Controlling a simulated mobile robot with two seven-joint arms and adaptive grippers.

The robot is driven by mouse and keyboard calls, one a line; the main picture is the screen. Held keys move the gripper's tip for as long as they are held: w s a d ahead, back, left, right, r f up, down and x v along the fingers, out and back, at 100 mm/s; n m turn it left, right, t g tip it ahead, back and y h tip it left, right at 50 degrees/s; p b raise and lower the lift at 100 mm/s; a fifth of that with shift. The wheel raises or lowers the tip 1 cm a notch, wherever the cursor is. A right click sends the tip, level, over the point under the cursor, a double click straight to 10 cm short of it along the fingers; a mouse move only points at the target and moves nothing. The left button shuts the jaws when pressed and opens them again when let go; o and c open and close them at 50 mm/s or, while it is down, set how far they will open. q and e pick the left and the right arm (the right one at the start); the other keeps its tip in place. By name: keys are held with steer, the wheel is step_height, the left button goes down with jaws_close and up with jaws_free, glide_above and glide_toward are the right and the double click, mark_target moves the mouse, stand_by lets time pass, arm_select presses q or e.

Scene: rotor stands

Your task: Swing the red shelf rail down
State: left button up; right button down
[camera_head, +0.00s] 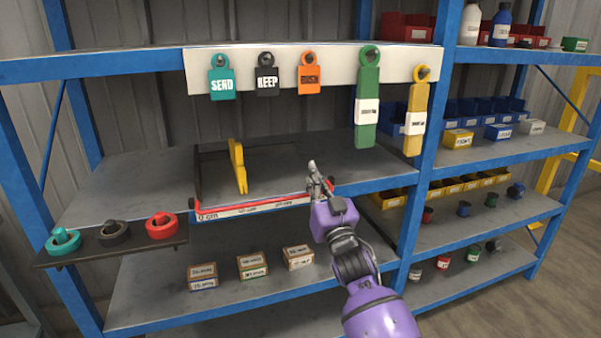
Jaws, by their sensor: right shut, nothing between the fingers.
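The red shelf rail (255,206) runs along the front edge of the middle shelf (300,160), with a pale label strip below the red bar. It looks level and low, at about the height of the shelf edge. Dark side pieces show near its left end. My right gripper (315,172) is shut and empty, just above and in front of the rail's right end, which it partly hides. I cannot tell whether it touches the rail. My left gripper is out of view.
A yellow upright piece (238,166) stands on the shelf behind the rail. Hanging tags and green (368,100) and yellow (415,118) pieces are above. A side ledge (110,248) with coloured rings sticks out at left. Small boxes (252,266) sit below.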

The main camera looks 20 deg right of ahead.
arm_select(q)
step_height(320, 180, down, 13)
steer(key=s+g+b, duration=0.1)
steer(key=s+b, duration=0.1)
steer(key=b, duration=1)
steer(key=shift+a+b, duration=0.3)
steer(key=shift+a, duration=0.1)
arm_select(e)
steer(key=shift+s+f+t, duration=0.3)
steer(key=shift+f+t, duration=0.6)
steer(key=shift+s+f+t, duration=0.35)
steer(key=shift+f+t, duration=0.5)
steer(key=shift+t, duration=0.05)
steer(key=shift+s+f+t, duration=0.3)
steer(key=shift+f+t, duration=0.6)
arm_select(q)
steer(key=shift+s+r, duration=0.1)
arm_select(e)
steer(key=shift+f, duration=0.1)
